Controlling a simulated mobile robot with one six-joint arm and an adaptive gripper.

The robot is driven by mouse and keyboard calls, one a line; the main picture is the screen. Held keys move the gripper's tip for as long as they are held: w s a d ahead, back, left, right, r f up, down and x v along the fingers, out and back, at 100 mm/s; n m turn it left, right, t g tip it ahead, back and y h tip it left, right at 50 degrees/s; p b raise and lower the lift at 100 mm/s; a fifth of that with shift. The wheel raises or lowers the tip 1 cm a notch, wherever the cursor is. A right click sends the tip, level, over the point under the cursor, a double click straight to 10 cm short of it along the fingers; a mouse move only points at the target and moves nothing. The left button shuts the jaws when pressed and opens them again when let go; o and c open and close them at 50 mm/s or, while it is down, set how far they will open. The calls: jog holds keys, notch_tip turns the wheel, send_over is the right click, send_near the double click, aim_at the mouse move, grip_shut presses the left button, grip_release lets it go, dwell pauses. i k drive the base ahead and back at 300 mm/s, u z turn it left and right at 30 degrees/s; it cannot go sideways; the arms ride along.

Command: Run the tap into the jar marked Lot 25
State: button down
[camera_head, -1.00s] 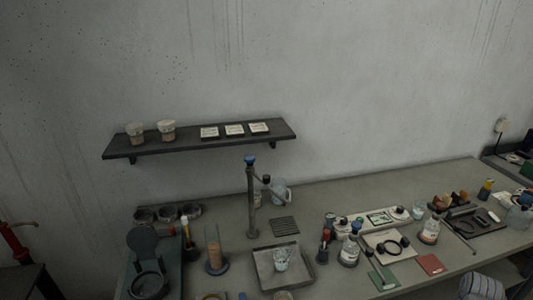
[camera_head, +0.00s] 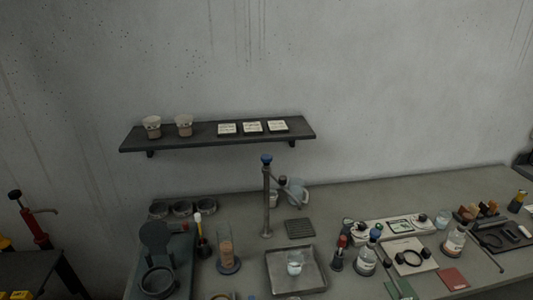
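The tap is a grey post (camera_head: 267,205) with a blue knob on top and a side arm reaching right, standing on the bench behind a grey tray. A small clear glass jar (camera_head: 295,264) with pale contents stands in the tray (camera_head: 316,280). Another clear glass vessel (camera_head: 299,191) is partly hidden behind the tap's arm. Labelled glass bottles stand to the right, one with a blue top (camera_head: 367,262) and one farther right (camera_head: 454,242). Lot numbers are too small to read, so I cannot tell which jar is Lot 25. No water flow is visible. My gripper is not in view.
A wall shelf (camera_head: 200,139) holds two cups and three cards. A dark slatted mat (camera_head: 300,229) lies behind the tray. A tall cylinder (camera_head: 226,245) stands left of the tray. Small items crowd the right front; the back right bench (camera_head: 400,195) is clear.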

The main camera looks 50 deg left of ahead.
aim_at(266, 158)
jog(key=u, duration=0.05)
jog(key=k, duration=1.55)
jog(key=u, duration=1.35)
jog(key=i, duration=0.95)
jog(key=u, duration=0.05)
